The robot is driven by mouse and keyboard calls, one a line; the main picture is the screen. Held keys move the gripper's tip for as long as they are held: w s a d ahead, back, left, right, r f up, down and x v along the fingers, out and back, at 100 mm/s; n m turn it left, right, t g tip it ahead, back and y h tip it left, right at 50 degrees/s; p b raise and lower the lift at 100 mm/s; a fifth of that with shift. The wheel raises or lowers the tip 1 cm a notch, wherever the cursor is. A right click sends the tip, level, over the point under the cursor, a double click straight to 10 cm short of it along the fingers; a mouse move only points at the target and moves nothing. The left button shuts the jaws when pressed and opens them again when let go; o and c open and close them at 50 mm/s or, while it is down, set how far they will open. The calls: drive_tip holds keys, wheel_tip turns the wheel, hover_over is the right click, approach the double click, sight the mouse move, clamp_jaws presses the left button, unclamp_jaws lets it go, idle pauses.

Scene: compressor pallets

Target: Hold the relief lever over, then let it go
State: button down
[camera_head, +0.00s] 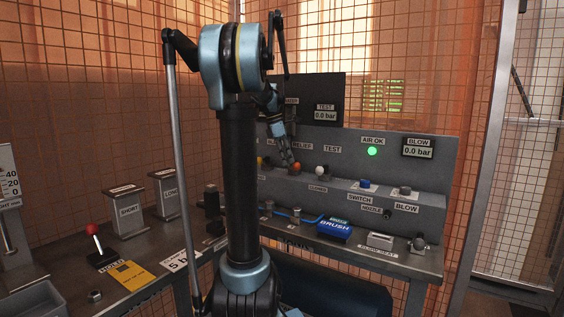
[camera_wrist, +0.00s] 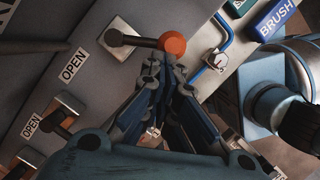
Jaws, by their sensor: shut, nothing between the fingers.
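The relief lever (camera_wrist: 135,40) shows in the wrist view as a dark arm with an orange ball knob, on a pale plate. Its arm points right in that view. In the head view its orange knob (camera_head: 297,166) is below the RELIEF label. My gripper (camera_wrist: 166,70) is shut and empty, with its fingertips close beside the knob; I cannot tell whether they touch it.
A white-knobbed lever (camera_head: 320,170) stands just right of the orange knob. A blue BRUSH box (camera_head: 334,228) and blue hose lie on the bench below. The AIR OK lamp (camera_head: 372,151) is green. The TEST display (camera_head: 326,114) and BLOW display (camera_head: 418,148) read 0.0 bar.

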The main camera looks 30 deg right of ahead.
idle(0.7)
drive_tip(key=shift+w+a, duration=0.1)
drive_tip(key=shift+a, duration=0.15)
drive_tip(key=w+a+r, duration=0.2)
drive_tip(key=a+r, duration=0.3)
drive_tip(key=r, duration=0.5)
drive_tip(key=shift+w+a+r, duration=0.15)
drive_tip(key=shift+w+a, duration=0.2)
drive_tip(key=shift+a, duration=0.05)
drive_tip(key=shift+s, duration=0.1)
